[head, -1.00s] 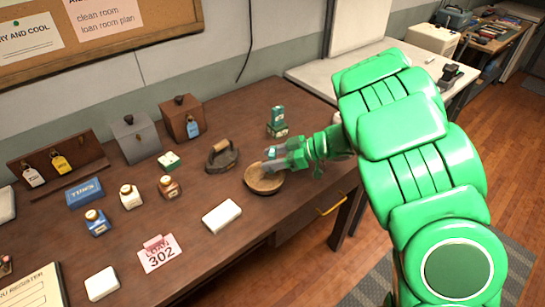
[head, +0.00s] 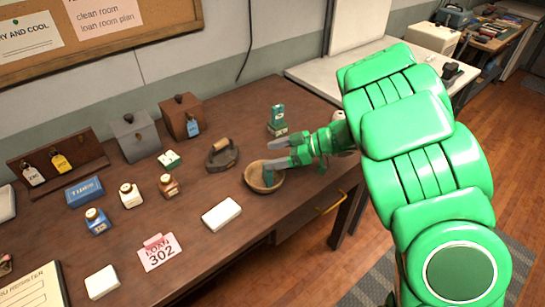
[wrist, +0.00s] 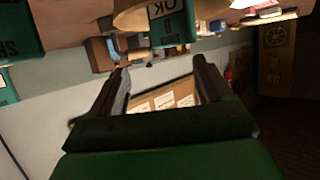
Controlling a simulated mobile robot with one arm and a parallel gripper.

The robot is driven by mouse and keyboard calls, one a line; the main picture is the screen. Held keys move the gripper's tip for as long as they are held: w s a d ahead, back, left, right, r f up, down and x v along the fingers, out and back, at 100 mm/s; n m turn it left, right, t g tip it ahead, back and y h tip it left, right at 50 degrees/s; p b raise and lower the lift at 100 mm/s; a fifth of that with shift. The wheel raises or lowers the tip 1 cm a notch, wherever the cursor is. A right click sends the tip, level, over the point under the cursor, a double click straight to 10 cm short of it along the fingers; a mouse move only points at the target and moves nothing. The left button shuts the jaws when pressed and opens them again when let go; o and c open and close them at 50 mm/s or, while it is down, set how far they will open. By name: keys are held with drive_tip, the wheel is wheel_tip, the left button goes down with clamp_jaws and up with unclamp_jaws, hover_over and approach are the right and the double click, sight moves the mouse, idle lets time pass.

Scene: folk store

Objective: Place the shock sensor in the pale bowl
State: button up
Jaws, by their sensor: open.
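The pale bowl (head: 250,185) is a small round tan bowl near the table's right side. A green piece (head: 268,178) shows inside it; in the wrist view, a green block marked "OK" (wrist: 172,28) stands at the bowl (wrist: 132,18), and I take it for the shock sensor. My gripper (head: 269,155) is open just above and behind the bowl, its fingers spread and pointing left. In the wrist view the space between the fingertips (wrist: 162,72) is empty. The block is beyond the tips, apart from them.
A similar green block on a base (head: 277,118) stands behind my gripper. An old flat iron (head: 222,156) is left of the bowl. A white box (head: 221,215), small bottles (head: 130,196) and a "302" card (head: 158,252) lie further left. The table is clear before the bowl.

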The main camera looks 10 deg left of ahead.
drive_tip(key=v, duration=1.1)
